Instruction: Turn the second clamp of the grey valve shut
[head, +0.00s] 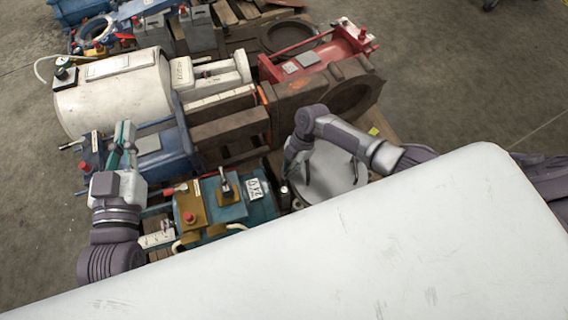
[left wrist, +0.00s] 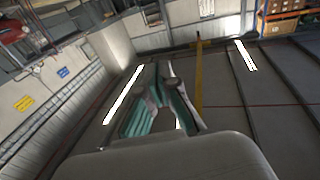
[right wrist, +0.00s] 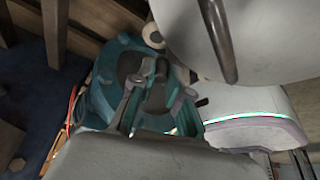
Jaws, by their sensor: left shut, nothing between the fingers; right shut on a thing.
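The grey valve (head: 328,178) is a round, light grey disc with dark curved clamps on its face, lying at the middle right of the head view. In the right wrist view its grey face (right wrist: 185,25) fills the top, with one dark clamp bar (right wrist: 218,40) across it. My right gripper (right wrist: 153,75) is shut at the valve's edge on what seems to be a clamp; the gripped part is mostly hidden by the fingers. In the head view my right arm covers this spot. My left gripper (head: 124,135) is shut and empty, upright beside a blue machine, away from the valve.
A teal machine (head: 262,208) with a red button and black lever stands left of the valve. A white cylinder (head: 110,95), brown cast block (head: 320,90) and red machine (head: 335,50) crowd the pallets behind. Bare floor (head: 470,90) lies to the right.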

